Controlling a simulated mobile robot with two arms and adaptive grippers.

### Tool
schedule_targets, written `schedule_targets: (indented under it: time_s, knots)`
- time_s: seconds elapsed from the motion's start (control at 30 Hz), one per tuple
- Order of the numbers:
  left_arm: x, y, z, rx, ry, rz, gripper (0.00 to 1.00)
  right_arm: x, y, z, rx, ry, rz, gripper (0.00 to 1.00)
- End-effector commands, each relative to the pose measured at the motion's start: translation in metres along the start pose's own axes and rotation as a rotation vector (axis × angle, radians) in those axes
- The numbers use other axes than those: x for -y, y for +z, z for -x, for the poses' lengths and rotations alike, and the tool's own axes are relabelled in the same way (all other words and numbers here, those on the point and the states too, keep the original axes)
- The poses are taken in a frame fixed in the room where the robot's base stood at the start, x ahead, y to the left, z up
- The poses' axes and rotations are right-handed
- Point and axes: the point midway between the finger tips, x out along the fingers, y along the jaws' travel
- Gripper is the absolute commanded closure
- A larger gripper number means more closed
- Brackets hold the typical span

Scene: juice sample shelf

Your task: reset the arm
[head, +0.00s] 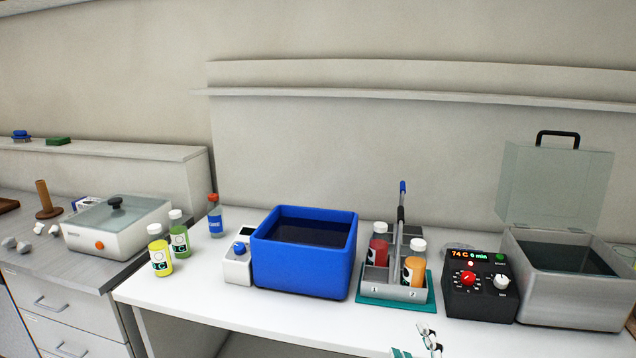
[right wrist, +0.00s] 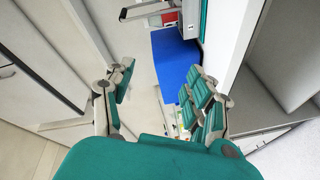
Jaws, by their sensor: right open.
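My right gripper (head: 428,342) shows at the bottom edge of the head view, in front of the white table. In the right wrist view its teal fingers (right wrist: 160,100) are spread apart with nothing between them. It is apart from the bottles and the carrier. My left gripper is in neither view. A grey carrier (head: 394,291) on a teal mat (head: 432,296) holds a red bottle (head: 378,250) and an orange bottle (head: 412,266).
A blue bath (head: 300,284) stands mid-table. Yellow (head: 160,258) and green (head: 179,242) bottles stand left. A control box (head: 478,300) and an open-lidded metal bath (head: 570,292) stand right. The table's front strip is clear.

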Motion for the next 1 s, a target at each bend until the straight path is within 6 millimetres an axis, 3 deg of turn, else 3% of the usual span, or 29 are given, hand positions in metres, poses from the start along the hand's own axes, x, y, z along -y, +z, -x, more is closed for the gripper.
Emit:
schedule_targets:
  time_s: [0.03, 0.1, 0.23, 0.5, 0.73, 1.0]
  knots:
    - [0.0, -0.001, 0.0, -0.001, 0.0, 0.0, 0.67, 0.025, 0.026, 0.018, 0.112, -0.089, -0.126, 0.45]
    - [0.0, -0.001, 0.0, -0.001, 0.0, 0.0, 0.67, 0.058, 0.057, 0.045, 0.268, -0.204, -0.284, 0.45]
    - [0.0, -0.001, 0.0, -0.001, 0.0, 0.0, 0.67, 0.107, 0.092, 0.099, 0.507, -0.371, -0.501, 0.45]
    - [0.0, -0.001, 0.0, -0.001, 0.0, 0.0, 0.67, 0.162, 0.117, 0.19, 0.831, -0.58, -0.738, 0.45]
    - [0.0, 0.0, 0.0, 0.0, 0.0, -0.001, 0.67, 0.186, 0.119, 0.256, 1.046, -0.709, -0.862, 0.45]
    - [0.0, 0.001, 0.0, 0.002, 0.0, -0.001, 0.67, 0.253, 0.152, 0.236, 1.069, -0.73, -0.85, 0.45]
